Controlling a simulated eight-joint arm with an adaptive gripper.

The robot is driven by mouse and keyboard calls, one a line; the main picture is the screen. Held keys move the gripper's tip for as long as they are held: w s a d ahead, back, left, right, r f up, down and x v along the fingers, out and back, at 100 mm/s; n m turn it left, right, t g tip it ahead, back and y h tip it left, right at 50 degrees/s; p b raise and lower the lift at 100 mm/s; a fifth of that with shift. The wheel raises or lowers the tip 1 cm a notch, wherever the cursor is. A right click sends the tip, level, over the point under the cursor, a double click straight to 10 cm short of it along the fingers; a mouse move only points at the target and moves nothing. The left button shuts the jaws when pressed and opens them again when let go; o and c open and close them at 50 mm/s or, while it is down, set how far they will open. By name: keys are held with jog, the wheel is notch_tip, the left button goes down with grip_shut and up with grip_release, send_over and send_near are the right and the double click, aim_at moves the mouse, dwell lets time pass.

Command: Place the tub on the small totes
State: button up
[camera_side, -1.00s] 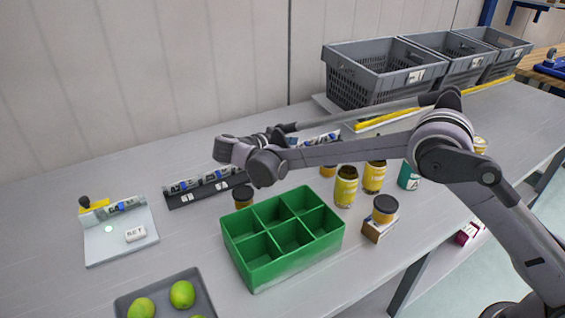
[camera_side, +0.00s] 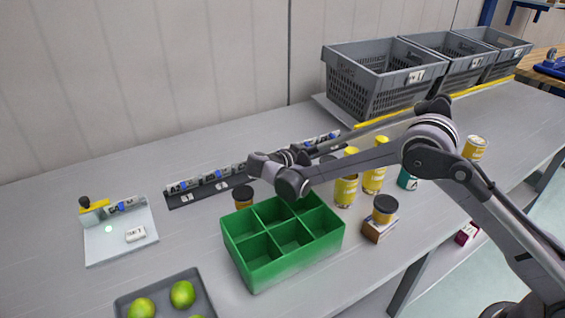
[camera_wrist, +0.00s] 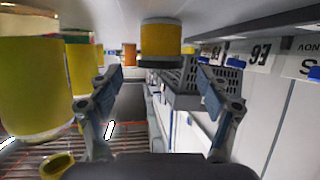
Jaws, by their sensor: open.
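A tub (camera_wrist: 161,40) with an orange body and dark lid shows inverted in the wrist view, ahead of my fingers and between their lines. My gripper (camera_wrist: 160,84) is open and empty, its fingers spread apart. In the side view my gripper (camera_side: 305,157) is low over the table behind the green box. The tub's dark lid (camera_side: 328,160) shows just beyond it, mostly hidden by my arm. Grey totes (camera_side: 365,88) stand in a row at the back right.
A green divided box (camera_side: 265,270) stands in front of my gripper. Yellow cans (camera_side: 346,186) stand close to its right, large at the left of the wrist view (camera_wrist: 35,85). A dark label rail (camera_side: 210,188) lies behind. A tray with green fruit (camera_side: 163,300) is front left.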

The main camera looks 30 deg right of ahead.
jog(key=x, duration=0.2)
jog(key=shift+d+f, duration=0.2)
jog(key=shift+d, duration=0.15)
jog(key=c, duration=1.4)
